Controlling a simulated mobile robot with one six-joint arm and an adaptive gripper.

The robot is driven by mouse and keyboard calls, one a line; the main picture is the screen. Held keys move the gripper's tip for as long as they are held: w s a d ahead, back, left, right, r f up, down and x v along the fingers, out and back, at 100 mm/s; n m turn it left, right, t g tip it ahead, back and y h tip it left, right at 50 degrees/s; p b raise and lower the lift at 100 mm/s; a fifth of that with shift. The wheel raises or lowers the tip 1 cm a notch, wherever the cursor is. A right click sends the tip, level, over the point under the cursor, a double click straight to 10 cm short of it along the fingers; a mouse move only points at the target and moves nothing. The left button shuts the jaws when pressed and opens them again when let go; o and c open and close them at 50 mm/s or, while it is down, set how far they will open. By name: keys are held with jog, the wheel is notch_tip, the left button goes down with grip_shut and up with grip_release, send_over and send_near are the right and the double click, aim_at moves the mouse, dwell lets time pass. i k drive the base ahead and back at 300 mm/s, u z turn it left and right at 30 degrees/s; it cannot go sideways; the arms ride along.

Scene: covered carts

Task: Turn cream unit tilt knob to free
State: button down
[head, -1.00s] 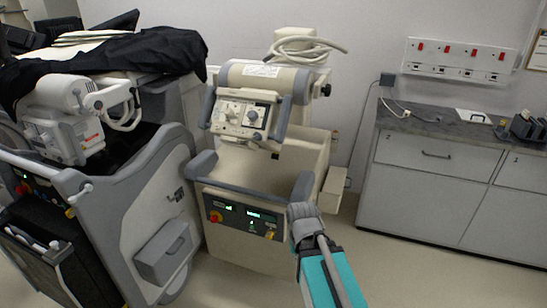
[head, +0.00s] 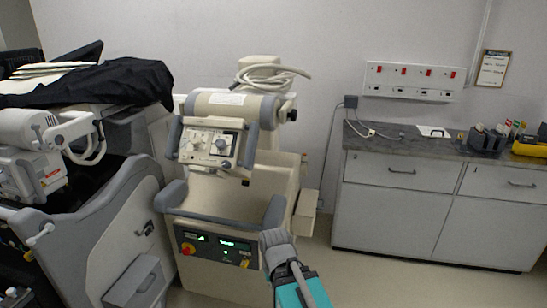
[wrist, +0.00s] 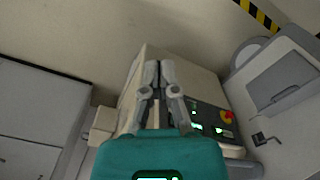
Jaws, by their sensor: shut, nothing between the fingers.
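The cream unit (head: 275,183) stands mid-picture in the head view, with a tilted control panel (head: 211,143) and a cream cylinder (head: 225,105) on top. A dark knob (head: 292,115) sticks out at the cylinder's right end; its setting is too small to read, and I cannot tell if it is the tilt knob. My gripper (head: 272,238) is in front of the unit's lower right side, below and apart from that knob. In the wrist view my gripper (wrist: 159,68) has its fingers together and empty, with the cream unit (wrist: 128,98) behind them.
A grey cart (head: 125,235) with a black cover (head: 110,82) stands close on the left. A grey cabinet (head: 390,210) with a dark worktop stands right against the wall. Coiled cable (head: 270,75) lies on top of the unit. Floor (head: 400,280) is clear between unit and cabinet.

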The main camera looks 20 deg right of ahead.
aim_at(293, 115)
jog(key=k, duration=0.65)
jog(key=z, duration=0.25)
jog(key=i, duration=1.5)
jog(key=z, duration=0.15)
